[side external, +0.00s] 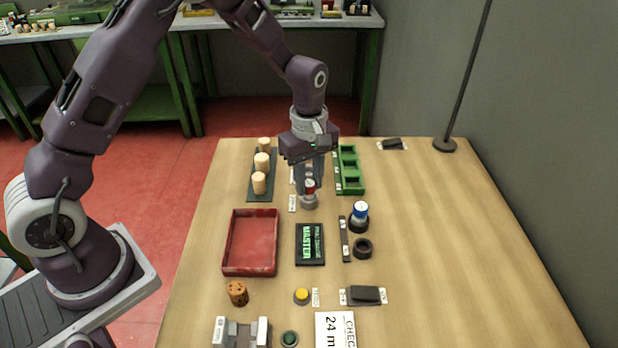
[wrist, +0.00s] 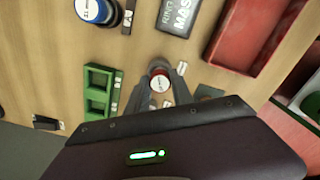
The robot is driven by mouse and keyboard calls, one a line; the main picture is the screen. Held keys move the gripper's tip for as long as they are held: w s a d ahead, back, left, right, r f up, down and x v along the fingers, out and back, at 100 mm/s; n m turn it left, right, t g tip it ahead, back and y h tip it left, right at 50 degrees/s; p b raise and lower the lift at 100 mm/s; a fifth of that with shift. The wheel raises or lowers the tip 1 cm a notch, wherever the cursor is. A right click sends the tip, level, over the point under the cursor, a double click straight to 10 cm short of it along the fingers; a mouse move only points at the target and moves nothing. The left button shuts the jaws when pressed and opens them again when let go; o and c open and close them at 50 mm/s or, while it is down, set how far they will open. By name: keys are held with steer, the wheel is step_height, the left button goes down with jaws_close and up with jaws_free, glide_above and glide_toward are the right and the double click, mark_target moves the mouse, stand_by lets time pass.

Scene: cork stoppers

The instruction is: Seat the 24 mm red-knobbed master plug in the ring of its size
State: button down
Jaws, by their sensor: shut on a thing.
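The red-knobbed plug (side external: 309,184) is between the fingers of my gripper (side external: 310,182), which points down over the far middle of the table. In the wrist view the red knob with its white labelled top (wrist: 159,80) sits between the two fingertips (wrist: 160,85). A grey round body (side external: 309,201) shows directly under the knob; I cannot tell whether it is clear of the table. An empty dark ring (side external: 362,248) lies right of the middle. A blue-knobbed plug (side external: 359,210) stands in another dark ring behind it, and also shows in the wrist view (wrist: 92,9).
A green compartment tray (side external: 349,170) is right of my gripper; cork stoppers (side external: 262,161) stand on a dark strip to the left. Nearer are a red tray (side external: 250,243), a black MASTER plate (side external: 310,244) and a "24 m" card (side external: 335,329). The table's right side is clear.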

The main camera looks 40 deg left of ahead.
steer(key=shift+f, duration=0.1)
steer(key=c, duration=1)
jaws_free()
steer(key=shift+c, duration=0.2)
step_height(320, 180, up, 7)
steer(key=shift+r, duration=0.1)
